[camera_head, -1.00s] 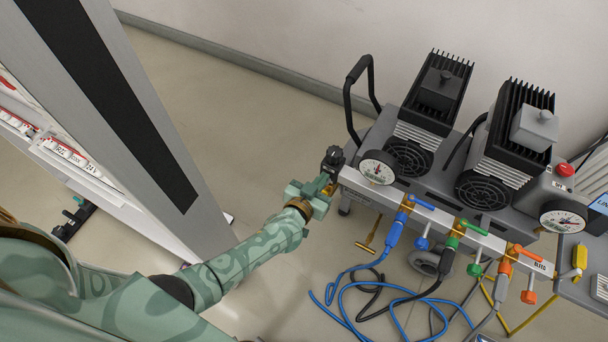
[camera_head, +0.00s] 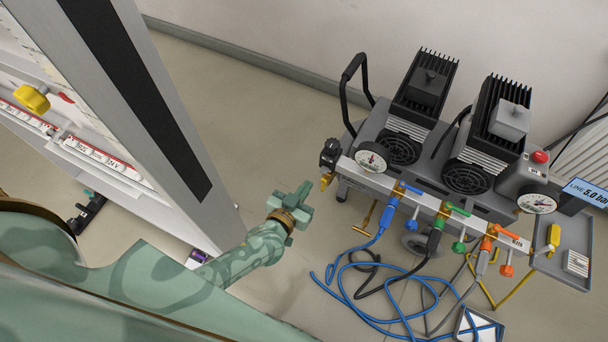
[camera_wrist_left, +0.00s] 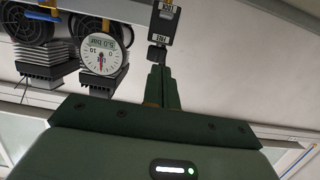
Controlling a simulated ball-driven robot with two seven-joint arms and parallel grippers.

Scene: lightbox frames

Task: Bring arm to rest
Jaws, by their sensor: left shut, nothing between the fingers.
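My left gripper (camera_head: 305,196) is shut and empty. In the head view it hangs over open floor, to the left of the compressor's manifold and apart from it. My left arm (camera_head: 245,252) reaches in from the lower left in pale green. In the left wrist view the closed fingers (camera_wrist_left: 158,85) point toward a black regulator knob (camera_wrist_left: 157,52); the distance between them is hard to judge there. My right gripper is not in view.
The compressor (camera_head: 440,150) stands at right with a gauge (camera_head: 372,157), coloured valves and blue, black and grey hoses (camera_head: 360,295) on the floor. A grey upright panel (camera_head: 150,120) stands left of the arm.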

